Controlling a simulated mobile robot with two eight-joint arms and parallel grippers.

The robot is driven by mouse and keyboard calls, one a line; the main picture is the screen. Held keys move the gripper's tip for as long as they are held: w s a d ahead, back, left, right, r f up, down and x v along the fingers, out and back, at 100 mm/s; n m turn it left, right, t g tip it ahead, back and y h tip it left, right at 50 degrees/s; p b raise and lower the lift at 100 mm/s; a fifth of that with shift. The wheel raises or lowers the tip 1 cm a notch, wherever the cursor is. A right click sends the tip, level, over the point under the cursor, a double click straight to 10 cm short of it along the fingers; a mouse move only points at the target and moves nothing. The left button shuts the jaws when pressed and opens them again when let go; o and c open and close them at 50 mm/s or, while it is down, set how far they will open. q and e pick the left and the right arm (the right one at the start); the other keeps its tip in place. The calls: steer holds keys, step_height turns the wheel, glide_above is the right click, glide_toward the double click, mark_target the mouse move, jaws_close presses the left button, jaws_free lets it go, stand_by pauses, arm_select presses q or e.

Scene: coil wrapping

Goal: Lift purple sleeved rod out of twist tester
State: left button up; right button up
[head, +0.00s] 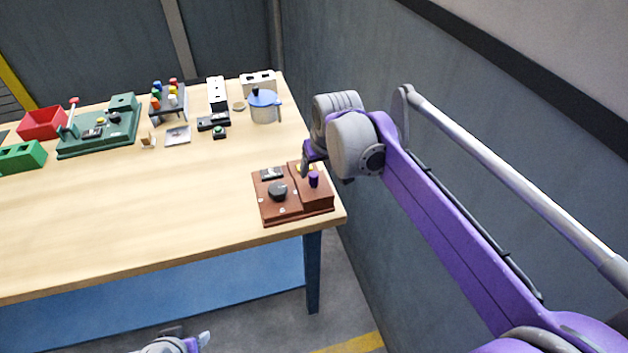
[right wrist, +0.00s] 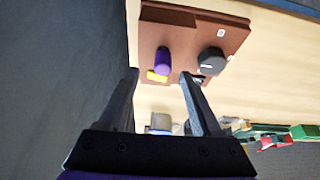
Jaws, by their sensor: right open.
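The twist tester (head: 288,207) is a brown box with a black knob (head: 277,190), at the right front corner of the table. The purple sleeved rod (head: 313,179) stands upright in its right part. In the right wrist view the rod (right wrist: 163,61) shows beside a yellow part (right wrist: 157,76) on the tester (right wrist: 180,38). My right gripper (head: 306,168) is near the tester's back right side, close to the rod. In the right wrist view my right gripper (right wrist: 158,75) is open, with nothing held between its fingers. My left gripper (head: 198,342) shows only partly at the bottom edge.
The wooden table (head: 150,220) has wide free room left of the tester. At the back stand a blue-lidded pot (head: 263,106), a green board (head: 98,135), a rack of coloured pieces (head: 168,98) and a red bin (head: 42,123). A grey wall rises right of the table.

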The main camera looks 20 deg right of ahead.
mark_target(314, 174)
steer(key=x, duration=0.4)
steer(key=shift+a+f, duration=0.2)
steer(key=shift+a, duration=0.05)
steer(key=shift+c, duration=0.3)
jaws_close()
